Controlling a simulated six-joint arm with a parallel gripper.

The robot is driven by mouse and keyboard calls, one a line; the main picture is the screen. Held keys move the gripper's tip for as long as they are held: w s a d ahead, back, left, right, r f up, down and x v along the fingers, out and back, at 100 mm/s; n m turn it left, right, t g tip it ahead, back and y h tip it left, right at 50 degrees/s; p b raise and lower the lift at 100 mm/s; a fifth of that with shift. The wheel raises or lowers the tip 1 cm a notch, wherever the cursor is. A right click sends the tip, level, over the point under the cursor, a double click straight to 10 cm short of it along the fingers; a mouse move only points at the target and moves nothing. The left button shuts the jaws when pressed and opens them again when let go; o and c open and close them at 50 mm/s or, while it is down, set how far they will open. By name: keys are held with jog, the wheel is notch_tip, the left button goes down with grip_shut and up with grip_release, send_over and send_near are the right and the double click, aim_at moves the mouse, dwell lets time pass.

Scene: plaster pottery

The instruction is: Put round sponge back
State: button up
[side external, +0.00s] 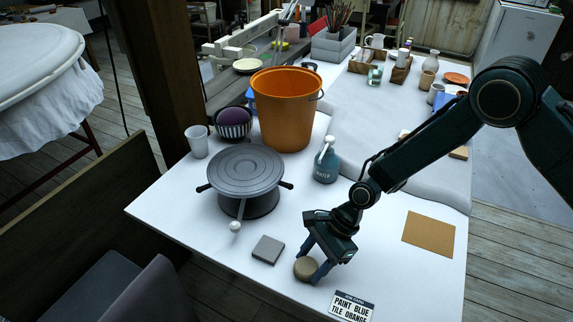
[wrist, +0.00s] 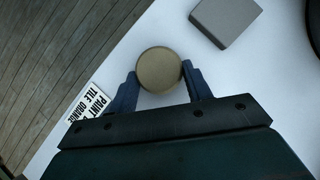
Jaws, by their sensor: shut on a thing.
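The round sponge (side external: 306,268) is a tan disc at the front of the white table. My gripper (side external: 312,266) is lowered over it from above, with its blue fingers on either side. In the wrist view the sponge (wrist: 159,69) sits between the two fingertips of my gripper (wrist: 160,82), which are shut on it. The sponge is on or very close to the table top; I cannot tell if there is a gap beneath it.
A grey square block (side external: 268,249) lies just left of the sponge. A sign card (side external: 352,306) stands to the right, near the front edge. A brown sheet (side external: 428,234) lies right.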

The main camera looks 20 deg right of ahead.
jog(key=o, duration=0.9)
jog(key=shift+f, duration=0.1)
jog(key=v, duration=1.2)
jog(key=shift+r, duration=0.25)
